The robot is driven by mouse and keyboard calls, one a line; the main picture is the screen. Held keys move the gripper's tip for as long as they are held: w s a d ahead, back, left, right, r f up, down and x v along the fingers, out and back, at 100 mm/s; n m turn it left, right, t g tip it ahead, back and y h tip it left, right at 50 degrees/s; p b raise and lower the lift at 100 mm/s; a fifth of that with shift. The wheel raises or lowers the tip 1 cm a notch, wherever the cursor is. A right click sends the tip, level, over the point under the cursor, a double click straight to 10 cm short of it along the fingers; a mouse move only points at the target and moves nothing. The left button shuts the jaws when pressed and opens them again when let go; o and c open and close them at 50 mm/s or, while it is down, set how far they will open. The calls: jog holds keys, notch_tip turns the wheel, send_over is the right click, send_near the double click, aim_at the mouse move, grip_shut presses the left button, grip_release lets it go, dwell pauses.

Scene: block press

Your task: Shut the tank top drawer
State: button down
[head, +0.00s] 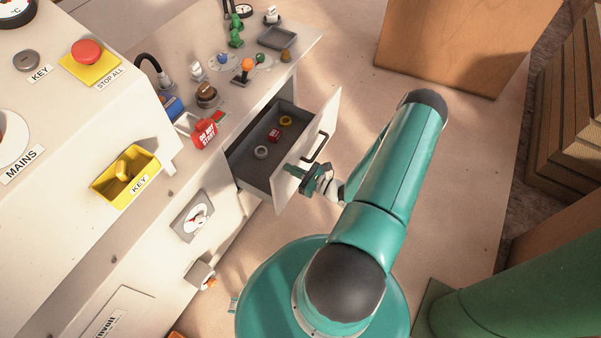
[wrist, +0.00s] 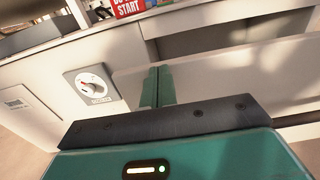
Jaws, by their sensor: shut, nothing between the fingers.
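The drawer (head: 268,135) stands pulled open from the pale cabinet in the head view, with several small things inside. Its white front (head: 330,112) carries a black bar handle (head: 316,148). My gripper (head: 292,172) is at the near end of the drawer front, just below the handle in the picture. Its fingers are shut and empty, pointing toward the front; I cannot tell whether they touch it. In the wrist view the closed fingers (wrist: 157,88) stand upright before a pale panel (wrist: 235,75), which looks like the drawer front. The handle is not clear there.
A dial (head: 194,216) and a knob box (head: 201,273) project from the cabinet. A wooden board (head: 455,45) stands beyond; floor right of the drawer is open.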

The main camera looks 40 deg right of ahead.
jog(key=shift+w, duration=0.15)
send_near(232, 140)
jog(key=x, duration=0.5)
jog(key=shift+w, duration=0.15)
jog(key=shift+w+a, duration=0.1)
jog(key=shift+w, duration=0.05)
jog(key=shift+w+a+r, duration=0.1)
jog(key=shift+w, duration=0.1)
jog(key=shift+s, duration=0.1)
dwell(0.4)
